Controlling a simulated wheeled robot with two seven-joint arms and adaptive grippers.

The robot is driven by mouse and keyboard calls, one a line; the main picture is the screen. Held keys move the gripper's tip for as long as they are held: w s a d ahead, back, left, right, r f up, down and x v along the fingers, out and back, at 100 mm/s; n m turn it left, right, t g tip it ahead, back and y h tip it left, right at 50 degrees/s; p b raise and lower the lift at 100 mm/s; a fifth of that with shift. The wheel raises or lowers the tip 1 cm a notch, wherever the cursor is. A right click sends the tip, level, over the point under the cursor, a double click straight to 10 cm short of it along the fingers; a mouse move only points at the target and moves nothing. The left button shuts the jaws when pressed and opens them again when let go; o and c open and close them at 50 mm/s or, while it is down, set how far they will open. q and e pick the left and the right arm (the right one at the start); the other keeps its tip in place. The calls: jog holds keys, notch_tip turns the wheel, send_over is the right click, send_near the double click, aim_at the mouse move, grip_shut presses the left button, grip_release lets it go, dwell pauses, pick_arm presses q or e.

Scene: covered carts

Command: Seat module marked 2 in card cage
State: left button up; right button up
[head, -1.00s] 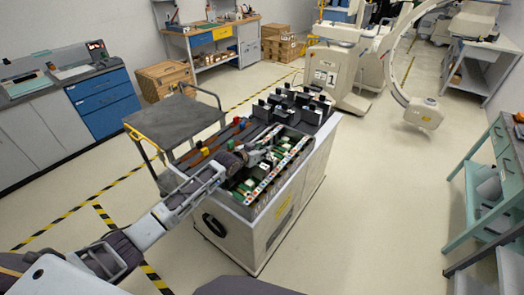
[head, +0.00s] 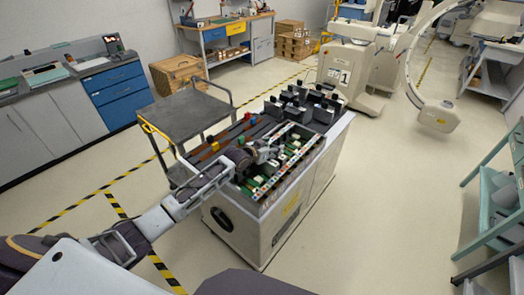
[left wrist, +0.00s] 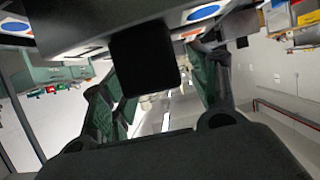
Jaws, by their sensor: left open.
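The cart (head: 238,222) stands in the middle of the head view with its top open. The card cage (head: 296,165) is the open bay in it, with green boards and a row of coloured blocks along its near right edge. Several dark modules (head: 318,112) stand upright at the cart's far end. No mark 2 can be read on any of them. My left gripper (head: 266,152) is over the cage's left part, seen small and partly hidden by its wrist. My right gripper does not show.
A grey wheeled table (head: 185,112) with a yellow-edged handle stands close to the cart's left side. A white C-arm machine (head: 350,65) is behind it. A teal shelf unit (head: 495,175) is at the right. The floor between cart and shelf is clear.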

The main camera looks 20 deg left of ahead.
pick_arm(q)
jog(key=v, duration=1.1)
jog(key=shift+s+r, duration=0.15)
jog(key=shift+s, duration=0.15)
jog(key=shift+a, duration=0.1)
jog(key=shift+s, duration=0.1)
dwell(1.0)
